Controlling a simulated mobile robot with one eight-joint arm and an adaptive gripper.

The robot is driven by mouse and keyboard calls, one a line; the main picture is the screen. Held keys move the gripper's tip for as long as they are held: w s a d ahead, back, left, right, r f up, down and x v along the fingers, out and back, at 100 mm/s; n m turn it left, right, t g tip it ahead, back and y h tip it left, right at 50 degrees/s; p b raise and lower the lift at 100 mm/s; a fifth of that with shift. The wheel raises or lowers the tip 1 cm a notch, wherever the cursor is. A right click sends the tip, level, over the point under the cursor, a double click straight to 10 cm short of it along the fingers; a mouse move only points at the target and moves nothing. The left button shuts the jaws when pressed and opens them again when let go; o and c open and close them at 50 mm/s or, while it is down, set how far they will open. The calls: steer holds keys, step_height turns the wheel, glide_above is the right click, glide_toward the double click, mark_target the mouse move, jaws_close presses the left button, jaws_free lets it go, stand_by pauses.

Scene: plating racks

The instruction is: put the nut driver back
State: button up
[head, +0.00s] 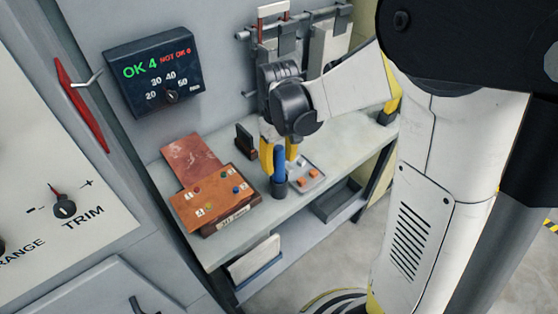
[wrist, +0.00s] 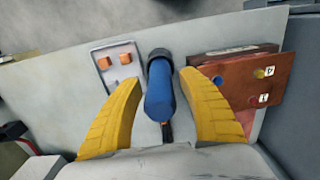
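The nut driver appears to be the blue-handled tool (head: 279,162) near the front edge of the grey bench, at a dark round holder (head: 278,187). In the wrist view its blue handle (wrist: 160,95) lies between my fingers, with the dark ring of the holder (wrist: 158,55) beyond it. A thin dark piece shows at the handle's near end. My gripper (head: 279,160) has its yellow fingers on both sides of the handle. In the wrist view my gripper (wrist: 158,80) is open, with a narrow gap on each side of the handle.
A brown board with colored, numbered spots (head: 215,197) lies left of the holder. A light tray with orange blocks (head: 307,175) lies to its right. A small dark upright block (head: 245,142) stands behind. A rack (head: 330,45) and an "OK 4" display (head: 153,73) are on the wall.

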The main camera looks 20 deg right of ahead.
step_height(320, 180, up, 11)
steer(key=p, duration=0.3)
steer(key=shift+r, duration=0.2)
steer(key=shift+s+r+p, duration=0.2)
steer(key=shift+r+p, duration=0.1)
steer(key=shift+r, duration=0.4)
steer(key=s+r+m+t, duration=0.3)
steer(key=s+t, duration=0.4)
steer(key=s, duration=0.5)
steer(key=shift+s+m, duration=0.15)
steer(key=shift+m, duration=0.15)
step_height(320, 180, down, 8)
steer(key=b, duration=0.7)
steer(key=shift+r+b, duration=0.2)
steer(key=shift+b, duration=0.15)
